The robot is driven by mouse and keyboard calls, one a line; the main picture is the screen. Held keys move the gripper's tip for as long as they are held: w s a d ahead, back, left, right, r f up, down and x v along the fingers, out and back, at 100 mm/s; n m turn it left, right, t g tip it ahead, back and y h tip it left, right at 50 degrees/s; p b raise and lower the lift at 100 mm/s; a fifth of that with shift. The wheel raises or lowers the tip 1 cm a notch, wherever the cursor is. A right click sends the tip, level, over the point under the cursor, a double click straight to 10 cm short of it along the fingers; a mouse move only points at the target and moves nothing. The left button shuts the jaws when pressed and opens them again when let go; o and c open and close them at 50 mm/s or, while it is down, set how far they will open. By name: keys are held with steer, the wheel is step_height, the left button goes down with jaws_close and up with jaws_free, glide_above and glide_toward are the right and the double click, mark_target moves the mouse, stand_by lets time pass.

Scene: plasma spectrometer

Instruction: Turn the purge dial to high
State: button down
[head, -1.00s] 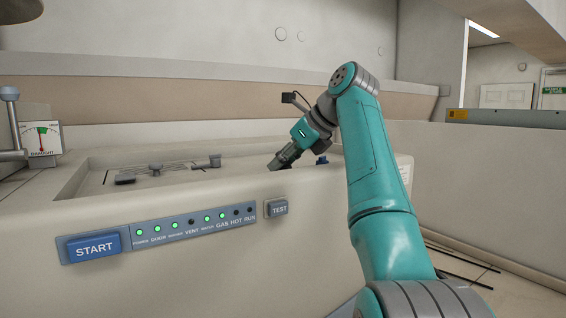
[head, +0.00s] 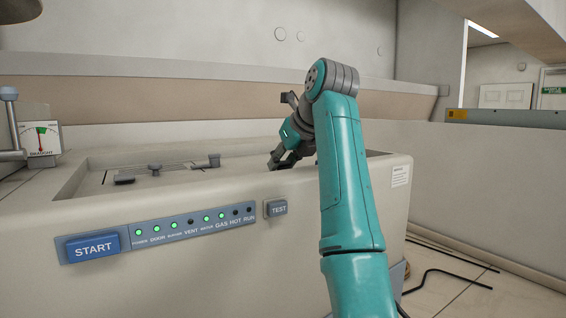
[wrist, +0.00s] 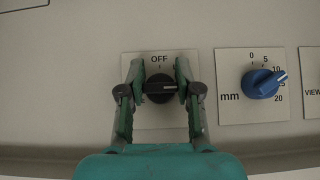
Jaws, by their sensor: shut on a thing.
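A black dial (wrist: 159,91) sits on a pale square plate (wrist: 160,120) in the wrist view. "OFF" is printed above it, and one letter, seemingly an "L", shows to the right of that. The rest of the lettering is hidden by the right finger. The dial's white pointer mark points right. My gripper (wrist: 160,80) is shut on the dial, one finger on each side. In the head view my gripper (head: 279,161) reaches down into the recessed top of the machine, and the dial itself is hidden there.
A blue knob (wrist: 262,82) on a "mm" scale sits just right of the dial, with a "VIEW" plate (wrist: 313,82) beyond. In the head view, START (head: 93,247) and TEST (head: 276,208) buttons are on the front face. Small knobs (head: 214,160) stand left of my gripper.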

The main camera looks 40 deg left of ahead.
steer(key=c, duration=0.8)
jaws_free()
steer(key=shift+o, duration=0.2)
steer(key=v, duration=1.2)
